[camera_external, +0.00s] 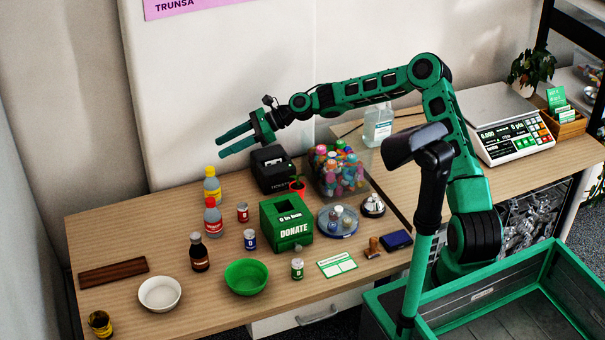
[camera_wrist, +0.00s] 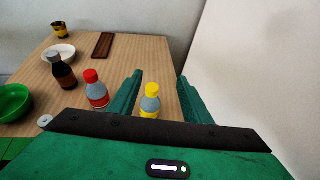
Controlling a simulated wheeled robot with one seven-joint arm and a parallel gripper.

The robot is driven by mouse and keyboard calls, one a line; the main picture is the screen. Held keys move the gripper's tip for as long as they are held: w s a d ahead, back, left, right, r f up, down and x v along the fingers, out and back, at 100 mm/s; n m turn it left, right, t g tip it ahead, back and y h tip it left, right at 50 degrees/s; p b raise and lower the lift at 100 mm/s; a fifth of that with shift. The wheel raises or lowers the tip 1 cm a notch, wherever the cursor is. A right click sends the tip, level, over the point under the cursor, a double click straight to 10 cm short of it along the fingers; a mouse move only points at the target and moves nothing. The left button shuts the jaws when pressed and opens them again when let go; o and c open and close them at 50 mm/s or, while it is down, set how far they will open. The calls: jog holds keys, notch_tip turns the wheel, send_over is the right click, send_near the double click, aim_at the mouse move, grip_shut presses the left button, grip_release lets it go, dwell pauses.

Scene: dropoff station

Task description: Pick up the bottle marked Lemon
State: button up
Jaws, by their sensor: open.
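A bottle with a yellow cap and yellow label (camera_external: 212,187) stands upright near the back of the table; its label text is too small to read. A red-capped bottle with a red label (camera_external: 212,217) stands just in front of it, and a dark brown bottle (camera_external: 199,254) is nearer the front. My gripper (camera_external: 220,144) is open and empty, above and slightly right of the yellow-capped bottle. In the wrist view, the yellow-capped bottle (camera_wrist: 150,101) shows between my two fingers, nearer the left one. The red-capped bottle (camera_wrist: 96,90) is left of the left finger.
A green donation box (camera_external: 286,222), small cans (camera_external: 242,212), a black ticket printer (camera_external: 272,168) and a jar of colourful items (camera_external: 337,171) stand to the right. A white bowl (camera_external: 160,293) and green bowl (camera_external: 246,277) are at the front. The wall is close behind.

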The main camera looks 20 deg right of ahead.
aim_at(213, 168)
notch_tip(213, 168, down, 6)
jog(key=shift+a+r, duration=0.1)
jog(key=shift+a, duration=0.05)
jog(key=x, duration=0.4)
jog(key=shift+a, duration=0.25)
jog(key=shift+s+f+x, duration=0.1)
jog(key=shift+s+x, duration=0.05)
jog(key=shift+x, duration=0.9)
jog(key=shift+s+f+x, duration=0.15)
jog(key=shift+x, duration=0.85)
jog(key=shift+s+f+x, duration=0.1)
jog(key=shift+s+x, duration=0.05)
jog(key=shift+x, duration=0.9)
jog(key=shift+w+d, duration=0.1)
jog(key=shift+d, duration=0.05)
jog(key=shift+c, duration=0.5)
grip_shut()
